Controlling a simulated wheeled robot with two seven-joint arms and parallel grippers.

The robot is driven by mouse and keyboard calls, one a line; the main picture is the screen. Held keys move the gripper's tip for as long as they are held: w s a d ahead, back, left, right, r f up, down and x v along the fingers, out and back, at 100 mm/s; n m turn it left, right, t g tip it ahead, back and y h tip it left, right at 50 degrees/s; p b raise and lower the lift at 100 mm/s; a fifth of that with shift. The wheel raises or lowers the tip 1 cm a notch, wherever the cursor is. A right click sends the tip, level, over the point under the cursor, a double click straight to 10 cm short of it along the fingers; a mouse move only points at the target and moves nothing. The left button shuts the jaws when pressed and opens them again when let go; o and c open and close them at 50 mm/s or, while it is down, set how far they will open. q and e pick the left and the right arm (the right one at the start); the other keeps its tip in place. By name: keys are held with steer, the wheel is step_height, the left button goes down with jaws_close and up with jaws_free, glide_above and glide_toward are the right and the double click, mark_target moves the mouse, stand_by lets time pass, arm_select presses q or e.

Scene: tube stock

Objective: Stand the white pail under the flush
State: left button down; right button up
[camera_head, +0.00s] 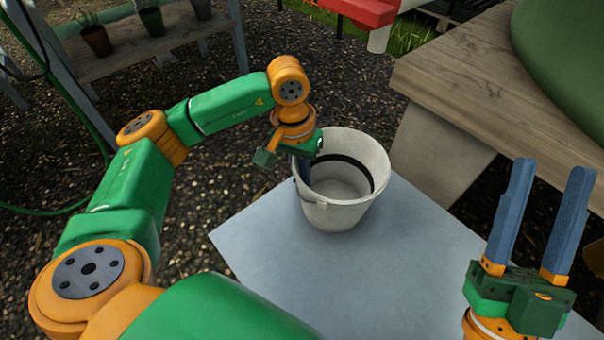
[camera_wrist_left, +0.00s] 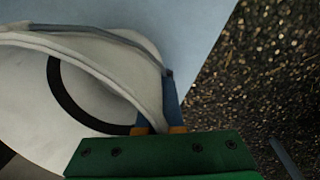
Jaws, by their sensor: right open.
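The white pail (camera_head: 344,205) is upright on or just above a pale grey slab; a dark band runs round its inside. My left gripper (camera_head: 304,172) points down at the pail's left rim. In the left wrist view its fingers (camera_wrist_left: 160,120) are close together, with the wall of the pail (camera_wrist_left: 105,75) between them. The finger inside the pail is mostly hidden by the wall. My right gripper (camera_head: 545,215) is open and empty at the lower right, fingers pointing up. I cannot make out the flush in either view.
The slab (camera_head: 400,280) is otherwise bare. A wooden platform (camera_head: 465,75) with a large green rounded vessel (camera_head: 565,60) stands at right. A shelf (camera_head: 150,50) with pots is upper left, a red seat (camera_head: 360,10) at the back. Dark gravel lies around.

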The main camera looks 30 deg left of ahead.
stand_by(0.4)
arm_select(q)
steer(key=shift+f+b, duration=0.25)
steer(key=shift+b, duration=0.1)
steer(key=c, duration=1)
jaws_free()
